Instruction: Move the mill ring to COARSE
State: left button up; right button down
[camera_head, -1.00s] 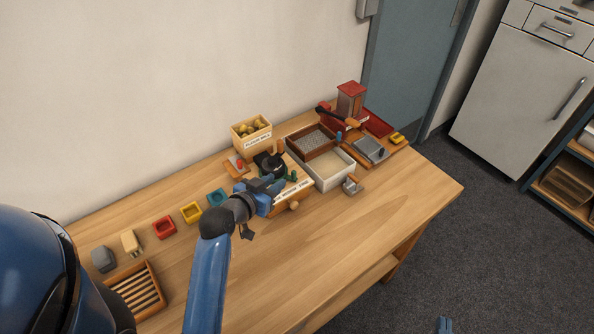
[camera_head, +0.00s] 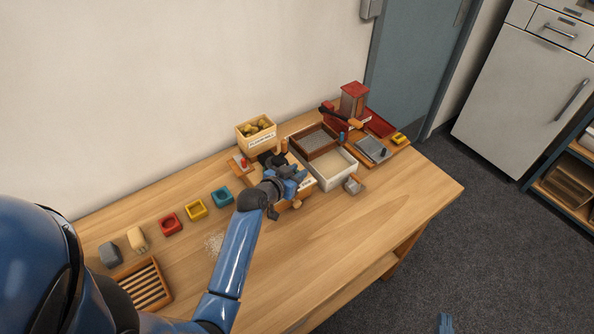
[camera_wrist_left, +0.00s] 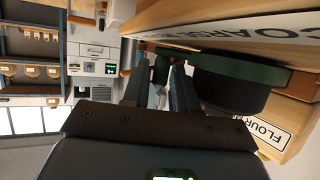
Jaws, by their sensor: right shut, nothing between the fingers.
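The mill, with a dark round top (camera_head: 270,160), stands on a wooden block at the table's middle, largely behind my left gripper (camera_head: 294,178). In the left wrist view, its dark green ring (camera_wrist_left: 235,68) runs beside a wooden face lettered COARSE (camera_wrist_left: 280,28). A green tab (camera_wrist_left: 161,68) of the ring shows between the fingertips of my left gripper (camera_wrist_left: 160,80). The fingers stand apart on either side of it; whether they press on it I cannot tell. My right gripper (camera_head: 445,323) is at the bottom edge, over the floor, shut and empty.
A chestnut box (camera_head: 257,132) stands behind the mill. Right of it are a brown tray (camera_head: 316,141), a white tray (camera_head: 333,170) and a red machine (camera_head: 353,100). Coloured cups, including a teal one (camera_head: 221,196), and a slatted rack (camera_head: 145,285) lie left. The front right tabletop is clear.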

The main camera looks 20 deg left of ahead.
pick_arm(q)
jog(key=shift+w+d+f, duration=0.1)
jog(key=shift+w, duration=0.1)
jog(key=shift+c, duration=0.3)
grip_shut()
